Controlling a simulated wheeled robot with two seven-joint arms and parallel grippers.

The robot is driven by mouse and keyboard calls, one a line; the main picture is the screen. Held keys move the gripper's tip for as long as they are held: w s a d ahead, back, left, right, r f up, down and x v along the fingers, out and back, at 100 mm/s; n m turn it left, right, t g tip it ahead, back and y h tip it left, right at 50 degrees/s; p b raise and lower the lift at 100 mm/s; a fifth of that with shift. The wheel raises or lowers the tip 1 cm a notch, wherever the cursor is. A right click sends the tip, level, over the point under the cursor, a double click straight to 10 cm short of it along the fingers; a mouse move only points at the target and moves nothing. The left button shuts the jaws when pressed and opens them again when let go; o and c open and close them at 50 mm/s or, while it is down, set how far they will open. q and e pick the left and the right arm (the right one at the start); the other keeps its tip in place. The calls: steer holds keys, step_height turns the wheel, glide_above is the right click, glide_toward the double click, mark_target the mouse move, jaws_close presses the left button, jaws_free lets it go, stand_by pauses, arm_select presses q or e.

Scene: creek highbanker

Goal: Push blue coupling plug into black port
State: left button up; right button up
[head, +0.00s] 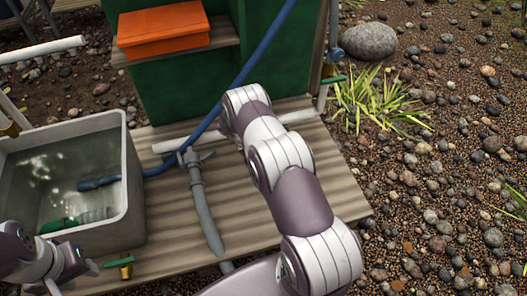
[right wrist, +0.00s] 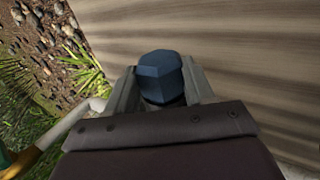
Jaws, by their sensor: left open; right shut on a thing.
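In the right wrist view, the blue coupling plug (right wrist: 160,76) is a faceted dark-blue piece between the two grey fingers of my right gripper (right wrist: 165,85). The gripper is shut on it, above ribbed boards. In the head view my right arm hides this gripper and the plug. My left gripper (head: 78,264) is open at the lower left, beside the grey tub's front wall and away from the plug. I cannot make out the black port in either view.
A grey tub (head: 125,165) of water stands on the wooden deck (head: 165,235). A blue hose (head: 262,50) and a grey pipe with a valve (head: 196,185) lie near my right arm. A green-handled brass valve (head: 124,266) is near my left gripper. Gravel lies right.

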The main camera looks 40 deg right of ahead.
steer(key=o, duration=1.5)
steer(key=shift+c, duration=0.2)
steer(key=shift+r, duration=0.1)
steer(key=p+v, duration=0.5)
steer(key=v, duration=0.7)
steer(key=shift+r, duration=0.2)
steer(key=shift+a, duration=0.1)
